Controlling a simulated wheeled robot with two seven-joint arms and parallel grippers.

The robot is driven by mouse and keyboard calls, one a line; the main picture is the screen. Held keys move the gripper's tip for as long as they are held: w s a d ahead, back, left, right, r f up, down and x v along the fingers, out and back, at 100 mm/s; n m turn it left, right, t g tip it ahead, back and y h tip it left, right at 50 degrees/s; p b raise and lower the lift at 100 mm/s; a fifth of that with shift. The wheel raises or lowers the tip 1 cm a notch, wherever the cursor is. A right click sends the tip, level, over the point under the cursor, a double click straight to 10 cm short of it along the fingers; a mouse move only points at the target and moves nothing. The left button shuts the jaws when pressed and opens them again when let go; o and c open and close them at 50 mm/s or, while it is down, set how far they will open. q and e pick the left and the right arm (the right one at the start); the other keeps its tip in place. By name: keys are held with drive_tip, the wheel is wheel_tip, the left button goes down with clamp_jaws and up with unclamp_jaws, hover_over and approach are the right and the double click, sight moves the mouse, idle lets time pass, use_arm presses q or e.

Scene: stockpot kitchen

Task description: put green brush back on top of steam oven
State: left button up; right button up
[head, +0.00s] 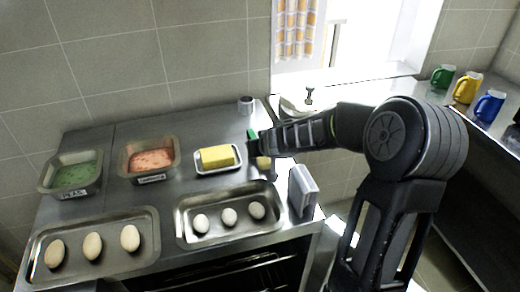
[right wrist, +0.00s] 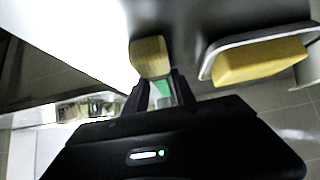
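The green brush (head: 252,134) is at the right part of the steam oven's steel top (head: 215,110), partly hidden by my right gripper (head: 258,147). Its pale yellow-brown bristle block (right wrist: 150,57) and a bit of its green body (right wrist: 162,89) show in the right wrist view. My right gripper (right wrist: 159,88) has its fingers on either side of the green part and appears shut on it. Whether the brush touches the oven top is hard to tell. My left gripper is not in view.
A yellow block on a white tray (head: 232,166) lies just left of the brush. A grey upright box (head: 303,190) stands at the front right.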

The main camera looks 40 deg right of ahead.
drive_tip(key=o, duration=0.4)
drive_tip(key=shift+r, duration=0.1)
drive_tip(key=shift+r, duration=0.15)
drive_tip(key=p+v, duration=0.4)
drive_tip(key=v, duration=0.8)
